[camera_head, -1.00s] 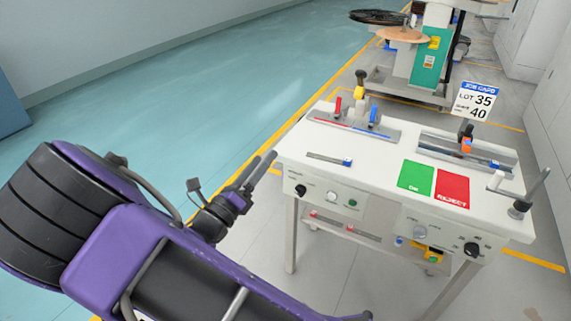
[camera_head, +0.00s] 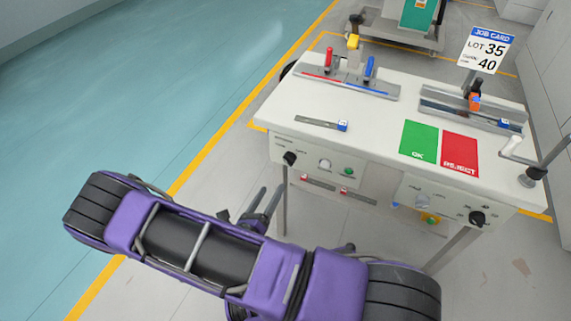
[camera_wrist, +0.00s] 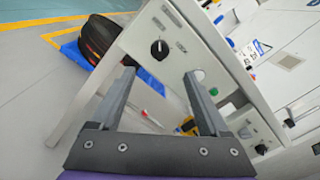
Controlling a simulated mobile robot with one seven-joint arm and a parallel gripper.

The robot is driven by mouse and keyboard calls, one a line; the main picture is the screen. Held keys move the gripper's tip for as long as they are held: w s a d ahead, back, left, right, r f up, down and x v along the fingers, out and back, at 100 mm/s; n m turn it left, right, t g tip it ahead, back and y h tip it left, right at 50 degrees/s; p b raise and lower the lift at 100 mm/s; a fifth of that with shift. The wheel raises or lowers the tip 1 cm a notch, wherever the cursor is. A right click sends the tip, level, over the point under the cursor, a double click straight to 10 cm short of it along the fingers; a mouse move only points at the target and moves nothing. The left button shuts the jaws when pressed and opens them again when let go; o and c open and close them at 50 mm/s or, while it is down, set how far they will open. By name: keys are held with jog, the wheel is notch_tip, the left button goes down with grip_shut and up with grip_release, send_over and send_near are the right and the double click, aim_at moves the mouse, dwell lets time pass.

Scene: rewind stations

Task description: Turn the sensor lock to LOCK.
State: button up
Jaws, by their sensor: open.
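A black rotary knob (camera_head: 290,158) sits at the left end of the workstation's front panel. A second black knob (camera_head: 477,218) sits at the right end. My gripper (camera_head: 270,191) is open and empty, in front of and below the left panel. It also shows in the wrist view (camera_wrist: 159,74), apart from the knob.
A white button (camera_head: 325,164) and green button (camera_head: 348,171) sit right of the left knob. The white tabletop (camera_head: 375,115) overhangs the panel, with a green OK pad (camera_head: 419,140) and red REJECT pad (camera_head: 460,154). A lower shelf holds red-marked items (camera_head: 325,187).

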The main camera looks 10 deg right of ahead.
aim_at(287, 163)
jog(key=b+x, duration=0.1)
jog(key=x, duration=1)
jog(key=shift+w+d, duration=0.1)
jog(key=shift+w, duration=0.15)
grip_shut()
